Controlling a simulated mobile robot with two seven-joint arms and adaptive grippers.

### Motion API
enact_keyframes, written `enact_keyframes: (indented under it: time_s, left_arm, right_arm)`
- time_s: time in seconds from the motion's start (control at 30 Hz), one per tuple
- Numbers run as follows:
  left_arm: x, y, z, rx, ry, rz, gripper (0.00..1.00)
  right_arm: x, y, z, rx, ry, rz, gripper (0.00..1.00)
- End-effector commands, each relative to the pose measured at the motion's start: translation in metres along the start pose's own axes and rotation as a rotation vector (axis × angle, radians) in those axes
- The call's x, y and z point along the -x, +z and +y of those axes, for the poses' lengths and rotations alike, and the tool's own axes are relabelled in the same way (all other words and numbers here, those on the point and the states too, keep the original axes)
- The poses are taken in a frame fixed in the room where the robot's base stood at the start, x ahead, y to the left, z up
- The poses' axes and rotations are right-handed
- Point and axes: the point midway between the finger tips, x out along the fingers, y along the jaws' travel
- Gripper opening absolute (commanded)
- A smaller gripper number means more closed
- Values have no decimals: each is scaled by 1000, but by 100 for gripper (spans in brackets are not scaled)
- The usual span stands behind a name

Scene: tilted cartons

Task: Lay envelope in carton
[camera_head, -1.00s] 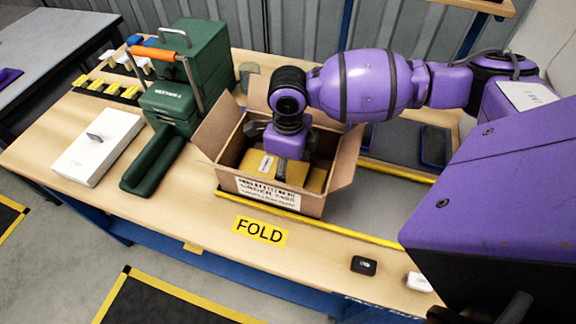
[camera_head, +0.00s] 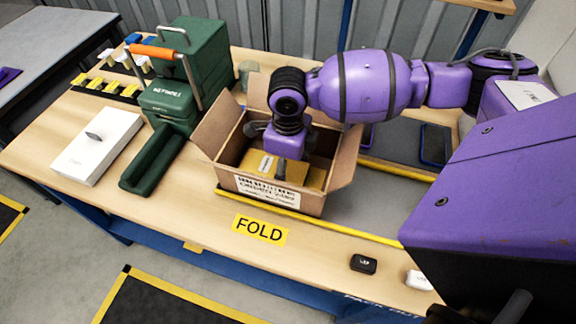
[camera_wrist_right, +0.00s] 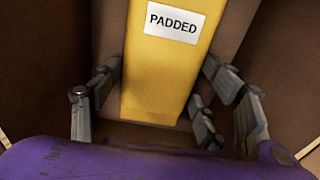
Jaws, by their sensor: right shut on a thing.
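The envelope (camera_head: 315,179) is yellow and padded, with a white label. It lies low inside the open brown carton (camera_head: 331,200), partly hidden by my right gripper (camera_head: 281,168). In the right wrist view the envelope (camera_wrist_right: 158,75) reads PADDED and runs between the fingers of my right gripper (camera_wrist_right: 160,88). That gripper reaches down into the carton and is shut on the envelope. The carton's flaps are spread open. Whether the envelope rests on the carton's floor is hard to tell. My left gripper is not in view.
A green machine with an orange handle (camera_head: 152,51) stands left of the carton. A white box (camera_head: 98,147) lies further left. A yellow FOLD label (camera_head: 260,229) marks the table in front. A small black item (camera_head: 363,263) lies near the front edge.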

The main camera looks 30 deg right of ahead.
Motion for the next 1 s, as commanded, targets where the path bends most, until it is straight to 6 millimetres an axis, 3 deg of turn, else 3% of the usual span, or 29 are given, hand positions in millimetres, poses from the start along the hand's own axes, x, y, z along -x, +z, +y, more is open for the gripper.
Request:
enact_keyframes:
  time_s: [0.17, 0.2, 0.37, 0.6, 0.7, 1.0]
  left_arm:
    - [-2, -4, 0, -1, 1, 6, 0]
    - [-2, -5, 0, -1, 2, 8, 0]
    - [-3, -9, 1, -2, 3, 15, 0]
    - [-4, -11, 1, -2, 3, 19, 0]
    - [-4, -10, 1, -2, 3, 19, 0]
    - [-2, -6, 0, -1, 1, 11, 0]
  right_arm:
    - [0, 0, 0, 0, 0, -1, 45]
    - [0, 0, 0, 0, 0, -1, 72]
    - [0, 0, 0, 0, 0, 0, 92]
    - [0, 0, 0, 0, 0, 0, 92]
    - [0, 0, 0, 0, 0, 1, 81]
    - [0, 0, 0, 0, 0, 0, 81]
